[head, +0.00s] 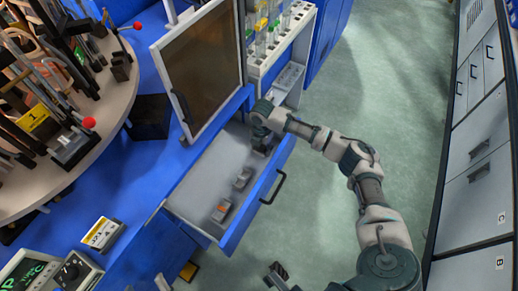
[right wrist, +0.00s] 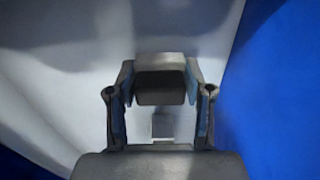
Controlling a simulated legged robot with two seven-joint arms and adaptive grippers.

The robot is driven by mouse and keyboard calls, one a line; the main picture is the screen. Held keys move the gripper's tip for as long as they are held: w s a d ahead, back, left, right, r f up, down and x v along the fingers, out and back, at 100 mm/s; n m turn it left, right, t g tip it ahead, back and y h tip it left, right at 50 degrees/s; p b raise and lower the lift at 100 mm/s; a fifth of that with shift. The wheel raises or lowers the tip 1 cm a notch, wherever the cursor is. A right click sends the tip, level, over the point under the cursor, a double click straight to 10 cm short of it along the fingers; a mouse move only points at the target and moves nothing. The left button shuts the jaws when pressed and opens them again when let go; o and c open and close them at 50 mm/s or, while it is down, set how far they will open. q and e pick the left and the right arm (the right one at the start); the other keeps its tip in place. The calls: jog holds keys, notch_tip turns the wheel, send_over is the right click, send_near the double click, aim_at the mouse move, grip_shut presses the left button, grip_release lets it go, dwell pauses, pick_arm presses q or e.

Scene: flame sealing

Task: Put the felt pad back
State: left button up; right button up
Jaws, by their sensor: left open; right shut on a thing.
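My right gripper (head: 262,140) reaches down into the open drawer (head: 197,190) near its far end. It is shut on a dark grey block, apparently the felt pad (right wrist: 160,85), which shows between its fingers in the right wrist view. The gripper mostly hides the pad in the head view. Whether the pad touches the drawer floor I cannot tell. A grey block (head: 242,178) and a grey block with an orange part (head: 222,211) lie in the drawer, nearer the camera. My left gripper (head: 276,276) is open at the bottom edge, partly cut off and away from the drawer.
The drawer's blue front with its handle (head: 273,188) stands out over the green floor. A framed dark panel (head: 203,68) rises above the drawer. A round table (head: 100,125) with tools is at left. A rack of tubes (head: 270,40) stands behind. Floor at right is clear.

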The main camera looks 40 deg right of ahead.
jog(key=shift+f, duration=0.65)
jog(key=o, duration=1.1)
pick_arm(q)
jog(key=shift+s+r+t, duration=0.2)
jog(key=shift+s+t, duration=0.05)
jog(key=shift+t, duration=0.05)
pick_arm(e)
jog(key=shift+r, duration=0.15)
